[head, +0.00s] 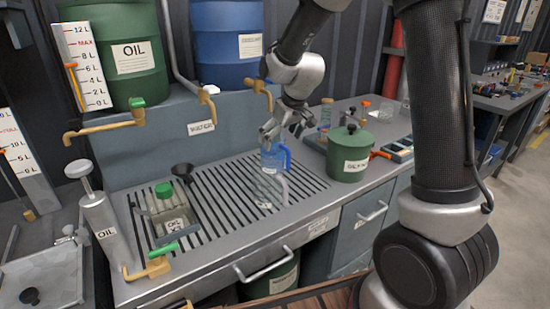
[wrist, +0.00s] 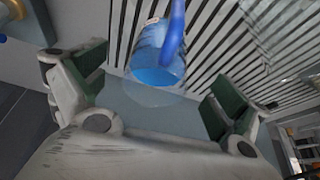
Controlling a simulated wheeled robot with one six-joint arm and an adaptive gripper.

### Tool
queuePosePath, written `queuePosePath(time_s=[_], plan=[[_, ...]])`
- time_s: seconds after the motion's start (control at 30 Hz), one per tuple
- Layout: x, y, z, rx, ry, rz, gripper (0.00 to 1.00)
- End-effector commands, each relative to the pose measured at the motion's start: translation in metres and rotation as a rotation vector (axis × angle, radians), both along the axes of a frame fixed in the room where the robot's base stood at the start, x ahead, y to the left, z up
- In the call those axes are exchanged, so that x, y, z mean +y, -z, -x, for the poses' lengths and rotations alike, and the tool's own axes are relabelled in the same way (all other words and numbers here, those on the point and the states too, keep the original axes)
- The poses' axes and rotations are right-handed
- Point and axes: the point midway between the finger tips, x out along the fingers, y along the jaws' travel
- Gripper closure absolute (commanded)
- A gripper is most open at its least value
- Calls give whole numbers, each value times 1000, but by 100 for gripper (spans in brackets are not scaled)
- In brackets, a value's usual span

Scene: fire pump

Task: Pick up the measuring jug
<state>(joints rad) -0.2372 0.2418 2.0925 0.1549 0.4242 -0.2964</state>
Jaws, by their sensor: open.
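A clear jug with a blue handle and blue contents (head: 272,158) stands on the slatted grate of the bench, near its right side. A second clear jug (head: 268,190) with a pale handle stands just in front of it. I cannot tell for sure which one is the measuring jug. My gripper (head: 286,129) is open just above the blue-handled jug. In the wrist view, that jug (wrist: 158,66) shows between the two green-padded fingers, with clear gaps on both sides; its blue handle crosses in front of it.
A green-lidded oil can (head: 172,215) and a black funnel (head: 183,170) stand on the left of the grate. A green pot (head: 348,155) stands close on the right. A brass tap (head: 258,90) hangs behind the gripper. The front of the grate is clear.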

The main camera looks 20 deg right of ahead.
Motion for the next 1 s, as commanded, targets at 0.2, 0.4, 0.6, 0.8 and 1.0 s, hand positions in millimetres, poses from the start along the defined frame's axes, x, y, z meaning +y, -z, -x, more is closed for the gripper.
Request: queuePosePath(time_s=[0.2, 0.4, 0.6, 0.8, 1.0], plan=[[7, 29, -16, 4, 1, 0, 2], [10, 46, -23, 0, 1, 0, 2], [10, 46, -23, -1, 0, 0, 2], [10, 46, -23, 0, 1, 0, 35], [10, 46, -23, 0, 1, 0, 70]])
